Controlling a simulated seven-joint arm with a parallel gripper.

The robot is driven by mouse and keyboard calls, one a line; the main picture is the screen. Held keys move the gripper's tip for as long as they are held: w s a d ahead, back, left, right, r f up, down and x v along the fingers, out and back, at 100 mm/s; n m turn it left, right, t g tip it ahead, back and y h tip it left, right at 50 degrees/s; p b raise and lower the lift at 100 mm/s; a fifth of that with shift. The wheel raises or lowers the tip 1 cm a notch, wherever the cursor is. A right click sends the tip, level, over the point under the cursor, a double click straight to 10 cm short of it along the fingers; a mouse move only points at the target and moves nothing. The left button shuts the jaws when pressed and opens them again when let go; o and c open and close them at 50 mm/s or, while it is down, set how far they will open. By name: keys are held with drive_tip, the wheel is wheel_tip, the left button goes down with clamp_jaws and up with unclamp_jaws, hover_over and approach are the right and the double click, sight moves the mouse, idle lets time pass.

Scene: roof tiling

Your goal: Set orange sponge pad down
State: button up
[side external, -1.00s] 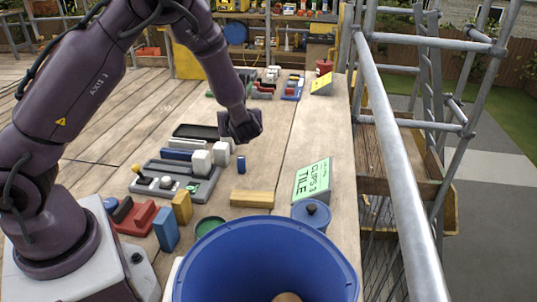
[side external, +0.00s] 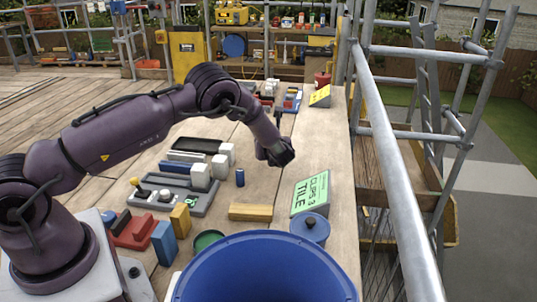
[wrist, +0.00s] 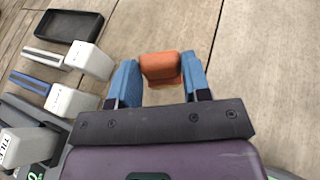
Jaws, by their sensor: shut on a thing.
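The orange sponge pad (wrist: 161,66) is between the two blue fingers of my gripper (wrist: 160,80) in the wrist view. The fingers press on its two sides, and bare planks lie behind it. In the side external view my gripper (side external: 280,155) hangs over the bench, above and left of the green tile sign, right of the white blocks. I cannot make out the pad in that view; the dark gripper hides it. The gap between the pad and the planks is hard to judge.
A black tray (wrist: 70,26) and white blocks (wrist: 90,61) are at left. A big blue bucket (side external: 262,240) is in front. Bare planks lie around my gripper's right side.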

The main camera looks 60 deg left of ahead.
drive_tip(key=shift+f, duration=1.6)
drive_tip(key=shift+f, duration=0.1)
drive_tip(key=o, duration=0.9)
